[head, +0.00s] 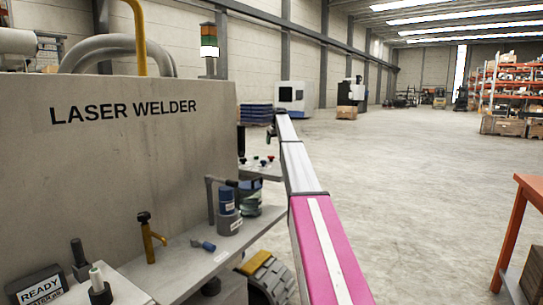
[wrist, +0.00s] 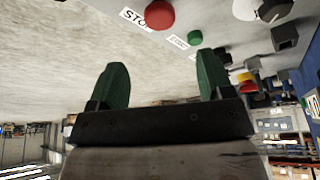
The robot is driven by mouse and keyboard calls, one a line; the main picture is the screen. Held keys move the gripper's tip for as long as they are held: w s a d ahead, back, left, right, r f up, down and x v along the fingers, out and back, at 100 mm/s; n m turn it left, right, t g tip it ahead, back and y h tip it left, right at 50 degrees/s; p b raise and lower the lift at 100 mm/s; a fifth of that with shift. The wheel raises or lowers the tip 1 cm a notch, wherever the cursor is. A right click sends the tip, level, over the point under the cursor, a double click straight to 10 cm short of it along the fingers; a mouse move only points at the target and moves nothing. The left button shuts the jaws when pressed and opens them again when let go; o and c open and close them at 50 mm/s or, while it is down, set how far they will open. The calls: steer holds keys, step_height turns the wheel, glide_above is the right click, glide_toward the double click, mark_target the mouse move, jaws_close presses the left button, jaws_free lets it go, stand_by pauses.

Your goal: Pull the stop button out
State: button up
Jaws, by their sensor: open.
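The stop button (wrist: 159,14) is a round red knob on a pale surface at the top of the wrist view, beside a white label partly reading "STO". My gripper (wrist: 160,64) has two green fingers, spread apart with nothing between them. In the picture the button lies above the gap, apart from both fingertips. In the head view my arm reaches away past the laser welder (head: 160,150), and its far end is too small to show the fingers. Small coloured knobs (head: 262,163) show near there, but I cannot tell which is the stop button.
A green button (wrist: 194,37) with its own label is close to the right fingertip in the wrist view. Red and yellow knobs (wrist: 246,82) lie further right. In the head view, bottles and tools stand on the welder's ledge (head: 185,250).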

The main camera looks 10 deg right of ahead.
steer(key=x, duration=1)
steer(key=shift+s, duration=0.1)
steer(key=c, duration=1.2)
steer(key=shift+r, duration=0.8)
steer(key=shift+c, duration=0.6)
steer(key=o, duration=1.3)
steer(key=v, duration=1)
steer(key=shift+s+r, duration=0.1)
steer(key=shift+r, duration=0.3)
